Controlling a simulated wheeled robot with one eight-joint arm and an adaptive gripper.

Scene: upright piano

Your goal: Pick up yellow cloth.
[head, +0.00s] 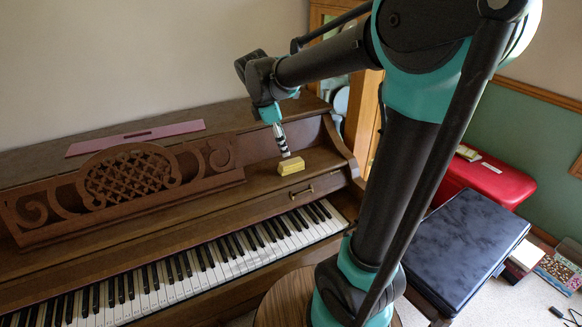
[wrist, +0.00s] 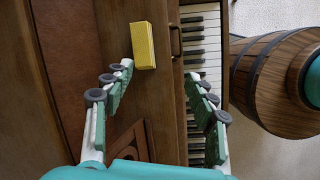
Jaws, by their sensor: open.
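The yellow cloth (head: 291,166) is a small folded block lying on the wooden ledge at the right end of the piano, above the keys. It also shows in the wrist view (wrist: 143,45), near the top middle. My gripper (head: 285,153) hangs just above and behind the cloth in the head view. In the wrist view my gripper (wrist: 160,75) has its fingers spread wide apart with nothing between the tips. The cloth lies beyond the fingertips, nearer the left finger's line. I cannot tell the exact height gap.
The piano's carved music stand (head: 125,177) stands left of the cloth, and a pink flat item (head: 135,137) lies on the piano top. A metal handle (head: 301,193) is just in front of the cloth. A wooden barrel (wrist: 262,75) stands beside the keys (head: 190,268).

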